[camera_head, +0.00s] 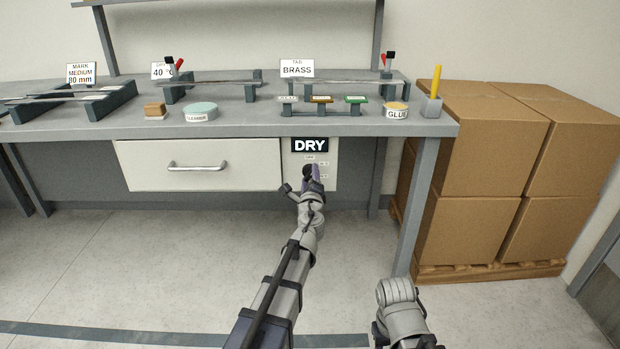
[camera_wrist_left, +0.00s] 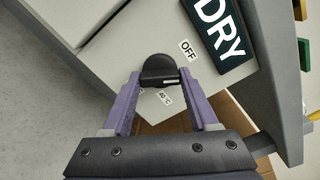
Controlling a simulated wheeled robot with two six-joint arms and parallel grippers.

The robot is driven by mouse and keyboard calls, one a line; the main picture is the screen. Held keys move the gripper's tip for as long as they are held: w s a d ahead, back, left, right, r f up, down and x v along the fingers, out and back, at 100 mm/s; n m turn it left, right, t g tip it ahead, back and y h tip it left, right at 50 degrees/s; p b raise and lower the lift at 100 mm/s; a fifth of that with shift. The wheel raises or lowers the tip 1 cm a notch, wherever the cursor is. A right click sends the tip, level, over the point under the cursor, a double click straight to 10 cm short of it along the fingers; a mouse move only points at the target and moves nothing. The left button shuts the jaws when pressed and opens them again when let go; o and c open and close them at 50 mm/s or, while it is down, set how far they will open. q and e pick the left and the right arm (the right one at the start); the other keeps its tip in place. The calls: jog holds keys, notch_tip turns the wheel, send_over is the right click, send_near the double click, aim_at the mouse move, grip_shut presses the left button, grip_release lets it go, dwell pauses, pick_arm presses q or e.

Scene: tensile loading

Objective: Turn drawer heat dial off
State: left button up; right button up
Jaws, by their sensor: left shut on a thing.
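The black heat dial (camera_wrist_left: 158,70) sits on the pale panel (camera_head: 326,158) to the right of the white drawer (camera_head: 150,165), under the black DRY sign (camera_head: 310,145). My left gripper (camera_head: 311,174) is at this panel, its purple fingers on either side of the dial and shut on it. In the left wrist view, an OFF label (camera_wrist_left: 187,50) is to the dial's upper right and a 40 °C label (camera_wrist_left: 165,97) is just below it. A small white mark shows on the dial's lower right; its exact heading is hard to tell. My right gripper is out of view.
The drawer, with a metal handle (camera_head: 197,167), is closed under the grey bench (camera_head: 240,126). The bench top holds racks, a cleaner tub (camera_head: 200,112) and a glue tub (camera_head: 396,110). Stacked cardboard boxes (camera_head: 490,150) stand at the right. The floor in front is clear.

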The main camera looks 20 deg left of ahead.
pick_arm(q)
jog(key=n, duration=0.5)
jog(key=shift+n, duration=0.7)
jog(key=o, duration=1.4)
jog(key=shift+s, duration=0.1)
jog(key=v, duration=0.7)
jog(key=shift+s+d, duration=0.1)
jog(key=shift+s, duration=0.25)
